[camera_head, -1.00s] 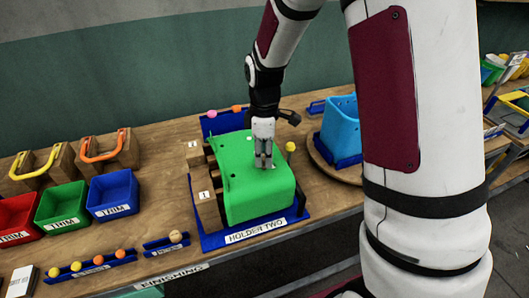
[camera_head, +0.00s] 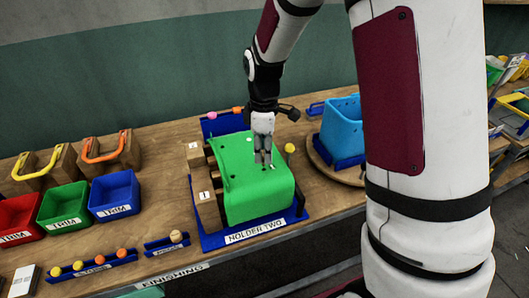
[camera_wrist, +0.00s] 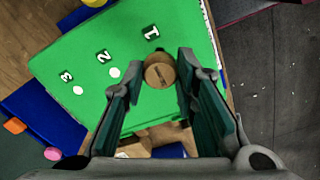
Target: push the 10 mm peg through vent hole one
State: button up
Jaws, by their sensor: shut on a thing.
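The green moulded part (camera_head: 250,200) sits in the blue holder marked HOLDER TWO (camera_head: 215,238). In the wrist view the part (camera_wrist: 140,50) carries the marks 1, 2 and 3, with pale round spots beside 2 (camera_wrist: 114,72) and 3 (camera_wrist: 78,90). My gripper (camera_head: 263,161) is over the part's top face. In the wrist view, it is shut on a round-ended brown peg (camera_wrist: 159,75), seen end-on beside mark 1. The peg covers the place of vent hole one. I cannot tell whether its lower end is in the hole or above it.
Wooden blocks (camera_head: 207,212) stand at the part's left side. A yellow ball (camera_head: 290,147) stands close at its right. A blue moulded part (camera_head: 341,128) stands farther right. Trim bins (camera_head: 114,190) and a rack of coloured balls (camera_head: 100,263) are left.

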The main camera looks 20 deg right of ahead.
jog(key=shift+r+p, duration=0.45)
jog(key=shift+r, duration=1.55)
